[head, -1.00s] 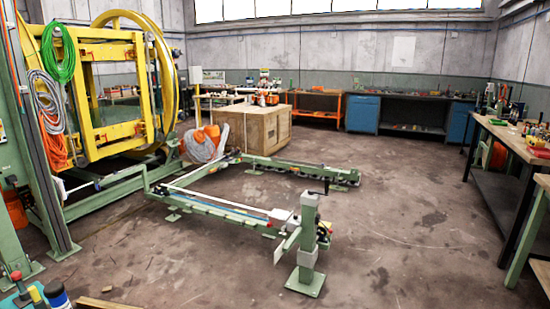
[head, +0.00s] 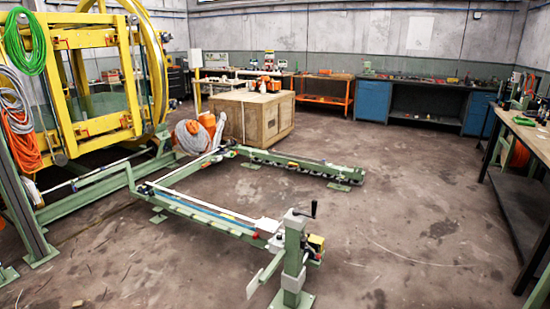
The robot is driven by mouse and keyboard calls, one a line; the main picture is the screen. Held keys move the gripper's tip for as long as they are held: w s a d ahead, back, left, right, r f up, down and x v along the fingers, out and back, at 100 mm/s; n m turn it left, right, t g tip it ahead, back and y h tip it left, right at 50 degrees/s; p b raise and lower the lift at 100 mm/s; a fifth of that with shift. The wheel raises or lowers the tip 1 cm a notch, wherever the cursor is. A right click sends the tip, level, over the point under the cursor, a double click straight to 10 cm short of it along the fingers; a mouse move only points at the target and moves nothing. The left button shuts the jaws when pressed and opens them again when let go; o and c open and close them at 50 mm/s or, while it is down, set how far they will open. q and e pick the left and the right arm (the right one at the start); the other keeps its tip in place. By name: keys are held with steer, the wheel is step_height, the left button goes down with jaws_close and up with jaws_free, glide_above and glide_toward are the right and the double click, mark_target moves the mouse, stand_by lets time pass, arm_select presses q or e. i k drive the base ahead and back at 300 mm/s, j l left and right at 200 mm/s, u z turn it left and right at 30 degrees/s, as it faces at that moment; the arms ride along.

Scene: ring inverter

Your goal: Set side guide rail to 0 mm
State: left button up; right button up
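The side guide rail assembly seems to be the low green frame (head: 205,213) on the floor in the middle of the head view. A long rail with a blue strip runs along its near side, and a second green rail (head: 300,166) runs along its far side. At the near right end stands a green post (head: 293,255) with a black hand crank (head: 312,209) on top. A white block (head: 267,226) sits beside the post. Any millimetre scale is too small to read. Neither of my grippers is in view.
The yellow ring inverter (head: 105,80) stands at the left. A wooden crate (head: 253,118) stands behind the frame, with an orange and grey reel (head: 195,135) beside it. A workbench (head: 525,140) lines the right. The floor between the post and the workbench is clear.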

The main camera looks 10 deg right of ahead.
mark_target(273, 152)
steer(key=i+l+z, duration=0.65)
steer(key=i, duration=0.25)
steer(key=i+l+z, duration=0.1)
steer(key=i+z, duration=0.25)
steer(key=i, duration=0.15)
steer(key=i+z, duration=0.35)
steer(key=i, duration=0.8)
steer(key=i+l+u, duration=0.1)
steer(key=i, duration=0.65)
steer(key=i+l+u, duration=0.1)
steer(key=i, duration=0.7)
steer(key=i+j+u, duration=0.1)
steer(key=i+u, duration=0.65)
steer(key=i+l+u, duration=0.15)
steer(key=i+u, duration=0.25)
steer(key=i, duration=0.1)
